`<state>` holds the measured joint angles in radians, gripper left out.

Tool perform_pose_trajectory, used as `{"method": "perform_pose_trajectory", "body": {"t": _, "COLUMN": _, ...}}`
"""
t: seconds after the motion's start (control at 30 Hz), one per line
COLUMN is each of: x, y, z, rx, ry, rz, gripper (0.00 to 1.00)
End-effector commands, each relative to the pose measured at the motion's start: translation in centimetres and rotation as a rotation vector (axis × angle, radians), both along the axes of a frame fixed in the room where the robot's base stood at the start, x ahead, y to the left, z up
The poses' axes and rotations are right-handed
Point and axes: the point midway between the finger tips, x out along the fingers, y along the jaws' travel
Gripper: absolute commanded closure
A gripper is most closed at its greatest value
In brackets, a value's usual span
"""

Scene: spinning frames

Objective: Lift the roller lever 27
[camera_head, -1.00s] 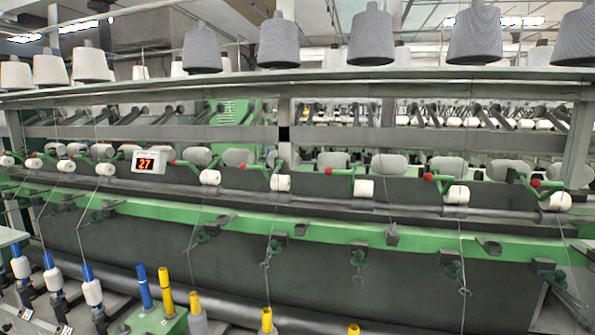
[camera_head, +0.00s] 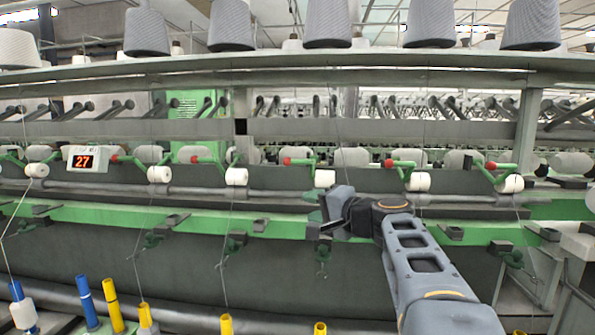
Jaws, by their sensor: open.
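A white display box (camera_head: 87,159) on the frame shows 27 in red digits at the left. Just right of it is a green roller lever (camera_head: 132,162) with a red knob. A white roller (camera_head: 158,174) sits at the lever's right end. The lever looks lowered, with its knob level with the display. My gripper (camera_head: 322,212) is at the picture's middle, pointing left, open and apart from this lever. Its fingers are small and partly merge with the dark machine behind, so any contact there cannot be told.
More red-knobbed levers (camera_head: 300,161) and white rollers (camera_head: 236,177) line the frame to the right. A green rail (camera_head: 200,218) runs below them. Grey yarn cones (camera_head: 327,24) stand on the top shelf. Thin threads hang down the front. Blue and yellow spindles (camera_head: 112,305) stand at the lower left.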

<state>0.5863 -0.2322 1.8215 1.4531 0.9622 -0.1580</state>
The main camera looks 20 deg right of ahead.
Motion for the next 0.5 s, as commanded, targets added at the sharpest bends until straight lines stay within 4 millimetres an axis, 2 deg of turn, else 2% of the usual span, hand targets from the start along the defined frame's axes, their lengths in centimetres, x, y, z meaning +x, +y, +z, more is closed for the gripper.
{"method": "perform_pose_trajectory", "body": {"t": 0.03, "x": 0.1, "y": -1.6, "z": 1.3, "rx": 0.039, "ry": -0.054, "rz": -0.03, "gripper": 0.59}}
{"method": "perform_pose_trajectory", "body": {"t": 0.1, "x": 0.1, "y": -3.0, "z": 3.1, "rx": 0.083, "ry": -0.117, "rz": -0.056, "gripper": 0.59}}
{"method": "perform_pose_trajectory", "body": {"t": 0.2, "x": 0.1, "y": -4.4, "z": 4.8, "rx": 0.124, "ry": -0.176, "rz": -0.079, "gripper": 0.59}}
{"method": "perform_pose_trajectory", "body": {"t": 0.37, "x": 1.3, "y": -4.8, "z": 6.1, "rx": 0.147, "ry": -0.21, "rz": -0.089, "gripper": 0.59}}
{"method": "perform_pose_trajectory", "body": {"t": 0.5, "x": 3.6, "y": -4.1, "z": 6.6, "rx": 0.149, "ry": -0.21, "rz": -0.087, "gripper": 0.59}}
